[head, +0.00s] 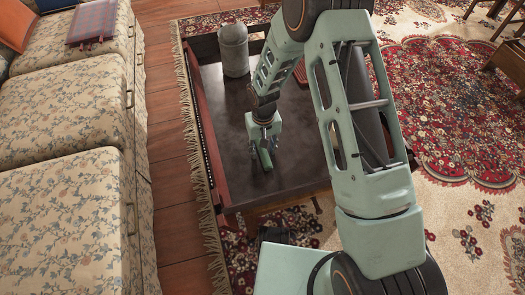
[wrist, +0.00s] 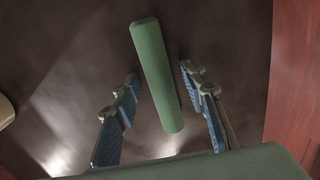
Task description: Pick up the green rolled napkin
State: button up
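The green rolled napkin (wrist: 156,72) lies on the dark top of a low table, running lengthwise between my gripper's fingers in the wrist view. My gripper (wrist: 160,76) is open, with one blue-padded finger on each side of the roll and a visible gap on both sides. The roll's far end extends past the fingertips. In the head view, my gripper (head: 264,148) is over the table, and the napkin (head: 266,159) shows just below it, partly hidden. I cannot tell the exact height of the fingers above the table.
The low table (head: 222,112) has raised reddish-brown sides; one side (wrist: 293,80) is at the right of the wrist view. A grey cylinder (head: 233,50) stands at the table's back left. A pale object (wrist: 5,111) shows at the wrist view's left edge. A floral sofa (head: 65,130) is at left.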

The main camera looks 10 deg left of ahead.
grip_shut()
